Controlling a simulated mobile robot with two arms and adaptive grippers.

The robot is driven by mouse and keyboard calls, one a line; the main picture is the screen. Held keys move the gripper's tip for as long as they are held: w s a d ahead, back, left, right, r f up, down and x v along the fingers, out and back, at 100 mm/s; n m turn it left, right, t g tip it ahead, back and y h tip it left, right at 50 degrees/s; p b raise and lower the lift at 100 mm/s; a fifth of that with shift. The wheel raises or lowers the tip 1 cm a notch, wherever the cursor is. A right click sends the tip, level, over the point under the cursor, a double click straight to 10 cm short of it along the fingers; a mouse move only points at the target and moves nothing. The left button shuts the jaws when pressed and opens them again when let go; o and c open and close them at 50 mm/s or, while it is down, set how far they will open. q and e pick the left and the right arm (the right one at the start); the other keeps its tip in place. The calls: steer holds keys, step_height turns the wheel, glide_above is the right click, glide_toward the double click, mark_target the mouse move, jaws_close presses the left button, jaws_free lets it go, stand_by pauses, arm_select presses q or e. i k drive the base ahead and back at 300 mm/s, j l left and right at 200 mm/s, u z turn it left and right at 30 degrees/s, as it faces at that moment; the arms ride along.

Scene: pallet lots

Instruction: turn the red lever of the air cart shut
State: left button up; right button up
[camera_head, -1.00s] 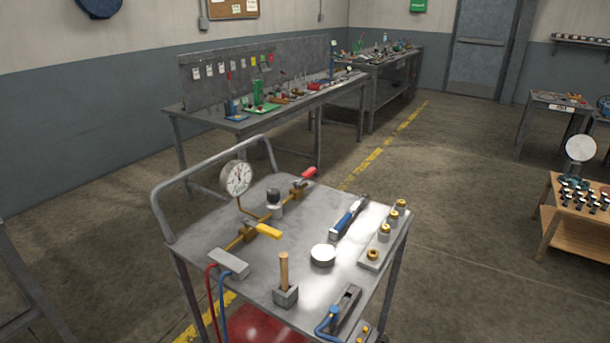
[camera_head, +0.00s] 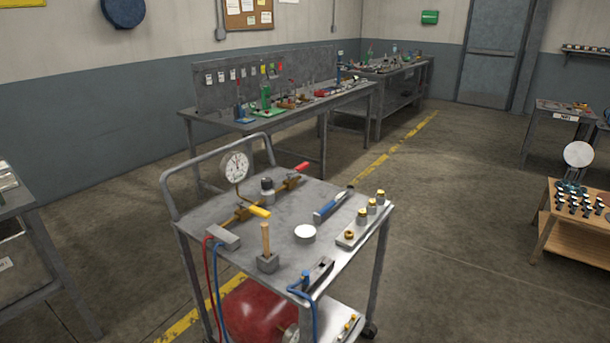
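The air cart (camera_head: 225,209) stands in the middle of the head view, a grey metal cart with a push handle at its far left. The red lever (camera_head: 302,167) sits at the far end of a brass pipe line on the cart top. A yellow lever (camera_head: 260,212) sits nearer on the same line. A round dial gauge (camera_head: 236,166) rises above the pipe. The dial's reading is too small to tell. Neither of my grippers is in view.
On the cart top are a blue-handled tool (camera_head: 333,204), a white round puck (camera_head: 305,234), a block with brass fittings (camera_head: 350,238) and a wooden-handled tool (camera_head: 266,241). A red tank (camera_head: 255,308) is below. Workbenches (camera_head: 285,119) stand behind.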

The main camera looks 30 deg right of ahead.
mark_target(303, 166)
steer(key=l+u, duration=0.1)
steer(key=u, duration=0.3)
steer(key=l+u, duration=0.1)
steer(key=u, duration=0.7)
steer(key=l, duration=0.85)
steer(key=k+l, duration=0.15)
steer(key=l, duration=1.5)
steer(key=k+l, duration=0.1)
steer(key=l, duration=0.75)
